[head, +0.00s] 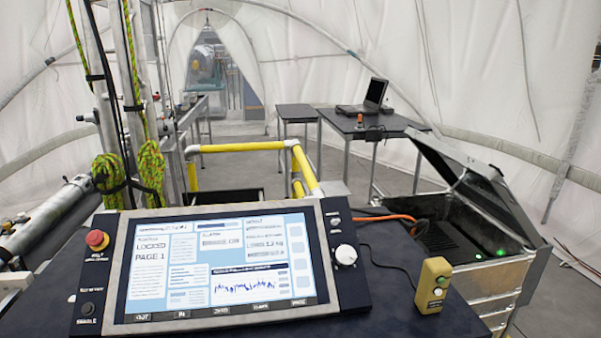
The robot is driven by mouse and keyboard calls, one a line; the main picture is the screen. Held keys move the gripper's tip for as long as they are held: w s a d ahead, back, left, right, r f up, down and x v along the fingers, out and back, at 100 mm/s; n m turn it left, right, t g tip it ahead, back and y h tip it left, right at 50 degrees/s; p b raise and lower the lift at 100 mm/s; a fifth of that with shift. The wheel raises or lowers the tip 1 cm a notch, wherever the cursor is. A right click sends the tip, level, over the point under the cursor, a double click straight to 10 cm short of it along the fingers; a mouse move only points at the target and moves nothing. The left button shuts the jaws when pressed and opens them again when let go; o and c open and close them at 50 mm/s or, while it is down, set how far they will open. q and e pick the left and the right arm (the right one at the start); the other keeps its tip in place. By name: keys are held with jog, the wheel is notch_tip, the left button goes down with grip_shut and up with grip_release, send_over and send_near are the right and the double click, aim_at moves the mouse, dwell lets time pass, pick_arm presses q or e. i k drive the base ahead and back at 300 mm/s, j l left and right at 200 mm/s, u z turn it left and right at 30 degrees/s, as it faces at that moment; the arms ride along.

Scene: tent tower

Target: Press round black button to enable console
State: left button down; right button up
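The console (120,322) stands in the near foreground with a lit screen (215,265) that reads "LOCKED" and "PAGE 1". A small round black button (87,309) sits on its lower left side panel, with a label below it that seems to read "ENABLE". A red mushroom button (97,239) is above it on the same panel. A white knob (346,255) is on the right side panel. Neither of my grippers shows in the head view, and nothing covers the black button.
A yellow box with buttons (433,285) stands on the dark tabletop (385,312) right of the console. An open metal case (480,215) with a green light is at right. Ropes and poles rise behind the console at left. A laptop (372,97) sits on a back table.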

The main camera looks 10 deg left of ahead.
aim_at(86, 309)
jog(key=u, duration=1.6)
